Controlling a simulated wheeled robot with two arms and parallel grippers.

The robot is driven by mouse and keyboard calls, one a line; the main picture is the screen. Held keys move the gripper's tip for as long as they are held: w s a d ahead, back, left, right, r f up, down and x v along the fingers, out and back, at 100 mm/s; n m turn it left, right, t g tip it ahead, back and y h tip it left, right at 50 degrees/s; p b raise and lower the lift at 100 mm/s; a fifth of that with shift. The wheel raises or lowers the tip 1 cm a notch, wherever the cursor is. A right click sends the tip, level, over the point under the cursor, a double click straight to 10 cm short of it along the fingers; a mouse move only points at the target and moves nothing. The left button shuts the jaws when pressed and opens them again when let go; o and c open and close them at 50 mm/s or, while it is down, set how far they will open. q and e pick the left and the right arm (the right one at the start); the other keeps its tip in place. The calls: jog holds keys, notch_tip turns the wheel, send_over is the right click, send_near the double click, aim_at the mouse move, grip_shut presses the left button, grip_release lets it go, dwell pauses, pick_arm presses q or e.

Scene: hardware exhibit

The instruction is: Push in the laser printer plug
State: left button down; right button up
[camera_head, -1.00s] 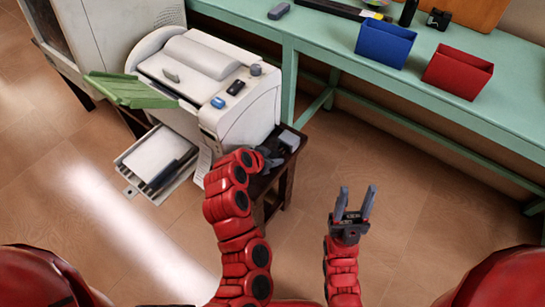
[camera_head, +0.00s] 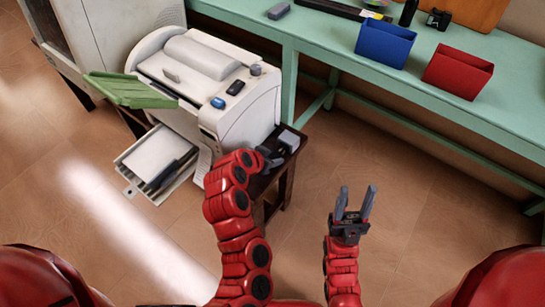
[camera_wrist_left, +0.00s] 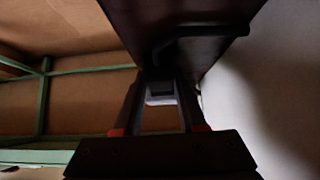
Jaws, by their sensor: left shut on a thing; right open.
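The white laser printer (camera_head: 205,85) stands on a small dark stand (camera_head: 287,168) left of the green bench. My left gripper (camera_head: 268,158) is at the printer's right side, above the stand, beside a small grey-white block. In the left wrist view, my left gripper (camera_wrist_left: 163,105) is shut on a small greyish piece, likely the plug (camera_wrist_left: 160,92), between its fingers. A dark cable (camera_wrist_left: 195,32) runs above it. Whether the plug is in a socket cannot be told. My right gripper (camera_head: 353,205) is open and empty over the floor.
The green bench (camera_head: 440,95) bears a blue bin (camera_head: 384,44) and a red bin (camera_head: 457,72). A green paper tray (camera_head: 130,90) and a white lower tray (camera_head: 155,165) stick out from the printer. The floor around my right gripper is clear.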

aim_at(285, 149)
pick_arm(q)
jog(key=shift+d, duration=0.1)
jog(key=shift+w+d, duration=0.45)
jog(key=shift+w, duration=0.25)
jog(key=shift+w+d, duration=0.45)
jog(key=shift+w, duration=0.2)
jog(key=shift+r, duration=0.1)
jog(key=c, duration=0.7)
grip_release()
jog(key=shift+c, duration=0.2)
jog(key=shift+o, duration=1.3)
jog(key=shift+w+d, duration=0.1)
